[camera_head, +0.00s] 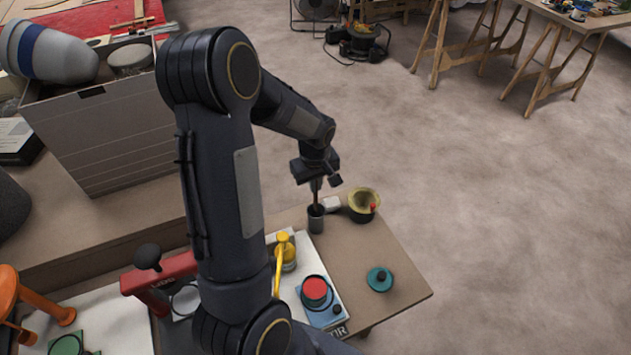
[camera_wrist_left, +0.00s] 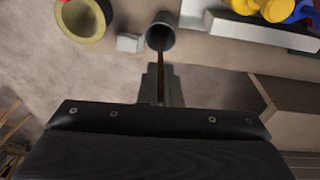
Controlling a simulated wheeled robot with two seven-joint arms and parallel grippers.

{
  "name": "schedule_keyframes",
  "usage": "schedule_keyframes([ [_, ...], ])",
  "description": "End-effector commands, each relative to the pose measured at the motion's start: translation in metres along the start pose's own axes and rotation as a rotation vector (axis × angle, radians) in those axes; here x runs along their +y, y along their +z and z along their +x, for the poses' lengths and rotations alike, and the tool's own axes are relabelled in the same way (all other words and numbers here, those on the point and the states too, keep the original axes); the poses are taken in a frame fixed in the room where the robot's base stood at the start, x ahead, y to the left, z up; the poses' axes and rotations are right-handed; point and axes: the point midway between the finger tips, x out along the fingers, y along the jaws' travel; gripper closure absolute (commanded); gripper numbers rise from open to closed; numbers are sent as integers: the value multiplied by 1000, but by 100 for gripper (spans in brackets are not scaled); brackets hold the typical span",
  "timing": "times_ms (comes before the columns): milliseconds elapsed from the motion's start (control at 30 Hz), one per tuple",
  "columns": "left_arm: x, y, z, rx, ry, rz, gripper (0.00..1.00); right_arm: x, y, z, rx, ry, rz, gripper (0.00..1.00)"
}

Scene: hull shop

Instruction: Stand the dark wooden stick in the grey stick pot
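The grey stick pot (camera_head: 316,222) stands upright near the back left edge of the small brown table. My left gripper (camera_head: 316,184) is above it, pointing down, and looks shut on the dark wooden stick (camera_head: 316,199). In the left wrist view the stick (camera_wrist_left: 161,84) runs from between the fingers to the mouth of the pot (camera_wrist_left: 161,38). Its lower end appears inside the rim; how deep it reaches is hidden. The stick looks nearly upright. My right gripper is in neither view.
A yellow-rimmed bowl (camera_head: 364,204) and a small white block (camera_head: 331,204) stand close beside the pot. A teal lid (camera_head: 380,279) lies at the right. A red-topped round item (camera_head: 315,291) sits nearer. The table's right part is mostly clear.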

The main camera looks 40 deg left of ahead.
Motion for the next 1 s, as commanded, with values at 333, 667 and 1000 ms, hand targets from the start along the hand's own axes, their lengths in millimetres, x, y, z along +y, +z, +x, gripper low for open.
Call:
schedule_keyframes([
  [333,-2,4,32,0,0,1,100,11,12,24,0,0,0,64],
  [667,-3,6,58,0,0,0,100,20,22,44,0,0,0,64],
  [1000,-4,8,76,0,0,0,100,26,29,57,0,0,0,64],
])
